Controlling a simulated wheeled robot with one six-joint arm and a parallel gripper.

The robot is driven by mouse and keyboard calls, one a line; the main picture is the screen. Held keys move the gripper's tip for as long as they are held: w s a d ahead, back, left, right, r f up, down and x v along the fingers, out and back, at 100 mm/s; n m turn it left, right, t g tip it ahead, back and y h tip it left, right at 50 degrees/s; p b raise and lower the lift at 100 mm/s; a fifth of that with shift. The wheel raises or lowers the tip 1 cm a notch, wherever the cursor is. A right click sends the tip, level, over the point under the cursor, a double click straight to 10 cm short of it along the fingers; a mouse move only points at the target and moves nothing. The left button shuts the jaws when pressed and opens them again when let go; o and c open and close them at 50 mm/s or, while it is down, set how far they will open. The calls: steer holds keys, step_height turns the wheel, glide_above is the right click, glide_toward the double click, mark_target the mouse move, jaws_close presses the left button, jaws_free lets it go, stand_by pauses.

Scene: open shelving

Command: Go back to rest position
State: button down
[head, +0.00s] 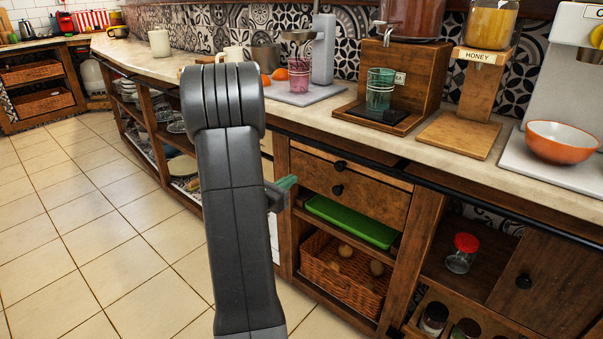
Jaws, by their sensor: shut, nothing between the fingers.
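My dark grey arm (235,190) rises through the middle of the head view. Part of my gripper (287,184) shows just right of the arm, with a greenish tip; the rest is hidden behind the arm link. It is shut and holds nothing. It appears in front of the wooden cabinet, left of the green tray (352,222) on the open shelf. I cannot tell its exact distance from the cabinet front.
The counter (310,112) runs along the right, bearing a honey dispenser (484,60), a green glass (380,88) and an orange bowl (562,142). A wicker basket (345,286) and red-lidded jar (462,254) sit below. The tiled floor (90,225) at left is clear.

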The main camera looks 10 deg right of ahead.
steer(key=shift+p+v, duration=0.3)
steer(key=shift+v, duration=2.25)
steer(key=shift+d, duration=0.1)
